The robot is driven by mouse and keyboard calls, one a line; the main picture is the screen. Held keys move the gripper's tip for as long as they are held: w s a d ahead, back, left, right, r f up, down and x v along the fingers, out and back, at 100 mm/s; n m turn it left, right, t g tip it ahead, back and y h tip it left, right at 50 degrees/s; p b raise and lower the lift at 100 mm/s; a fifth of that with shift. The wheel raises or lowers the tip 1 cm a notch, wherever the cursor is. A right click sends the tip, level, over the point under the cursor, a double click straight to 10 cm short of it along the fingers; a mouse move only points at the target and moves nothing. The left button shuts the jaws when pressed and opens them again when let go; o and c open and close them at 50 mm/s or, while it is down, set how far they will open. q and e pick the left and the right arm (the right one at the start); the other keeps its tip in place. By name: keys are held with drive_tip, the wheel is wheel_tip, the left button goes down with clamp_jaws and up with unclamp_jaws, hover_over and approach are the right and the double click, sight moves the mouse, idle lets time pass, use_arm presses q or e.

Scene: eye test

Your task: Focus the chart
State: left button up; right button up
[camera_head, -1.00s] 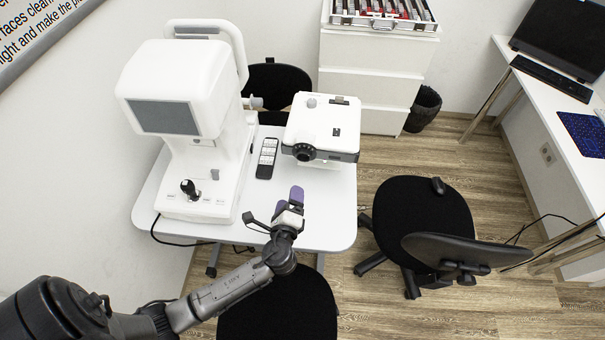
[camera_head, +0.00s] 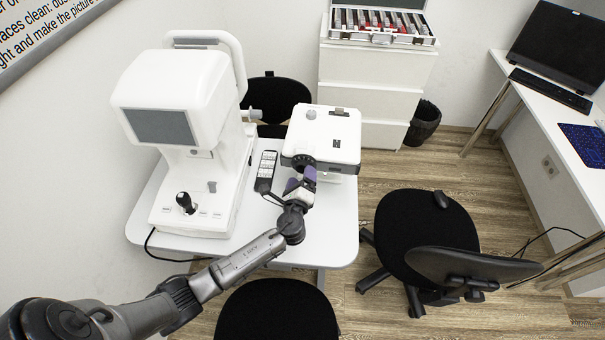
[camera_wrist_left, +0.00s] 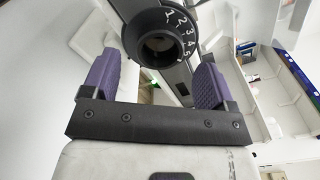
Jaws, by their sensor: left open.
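The white chart projector (camera_head: 325,133) stands at the right of the small white table. Its black focus ring (camera_wrist_left: 160,35) with white numerals shows at the top of the left wrist view. In the head view the ring (camera_head: 303,162) is partly hidden behind my fingers. My left gripper (camera_head: 301,179) is at the projector's front, just before the ring. Its purple fingers (camera_wrist_left: 155,82) are open and apart, with the ring beyond them and nothing held. I cannot tell from these views whether a finger touches the ring. The wall chart (camera_head: 45,30) shows printed text at the upper left.
A large white eye instrument (camera_head: 165,90) with a joystick stands left on the table (camera_head: 330,225). A remote (camera_head: 265,172) lies between it and the projector. Black chairs (camera_head: 425,235) stand around. A lens case (camera_head: 380,38) sits on the drawers behind.

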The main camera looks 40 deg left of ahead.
use_arm(q)
drive_tip(key=shift+x, duration=1.05)
drive_tip(key=shift+c, duration=0.5)
drive_tip(key=c, duration=0.8)
drive_tip(key=shift+c, duration=0.2)
